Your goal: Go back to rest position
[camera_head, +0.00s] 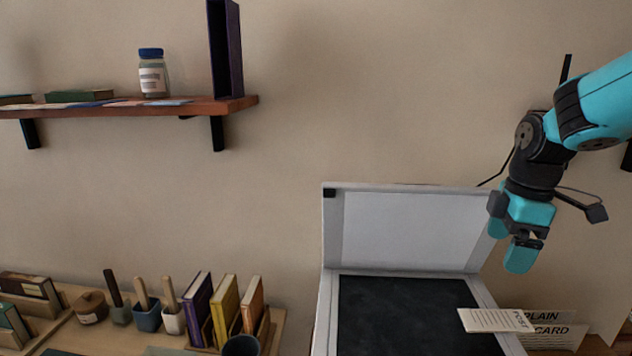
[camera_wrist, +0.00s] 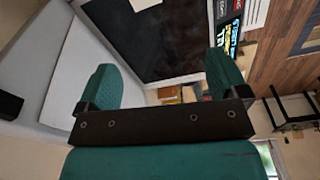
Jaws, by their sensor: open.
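My gripper (camera_head: 515,240) hangs from the arm at the right of the head view, pointing down over the right side of an open scanner. In the wrist view, my gripper (camera_wrist: 165,82) shows two teal fingers spread wide with nothing between them. The scanner has its pale lid (camera_head: 410,230) raised and a dark glass bed (camera_head: 405,315) below. The dark bed (camera_wrist: 150,40) and the lid (camera_wrist: 75,65) also show in the wrist view. A cream card (camera_head: 495,320) with print lies at the right edge of the bed, below and apart from my gripper.
Printed cards (camera_head: 550,330) stand right of the scanner. A wooden organizer with books (camera_head: 225,310) and stamps (camera_head: 145,312) is at lower left. A wall shelf (camera_head: 150,108) holds a jar (camera_head: 152,75) and a dark upright book (camera_head: 225,50). The wall space between shelf and arm is clear.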

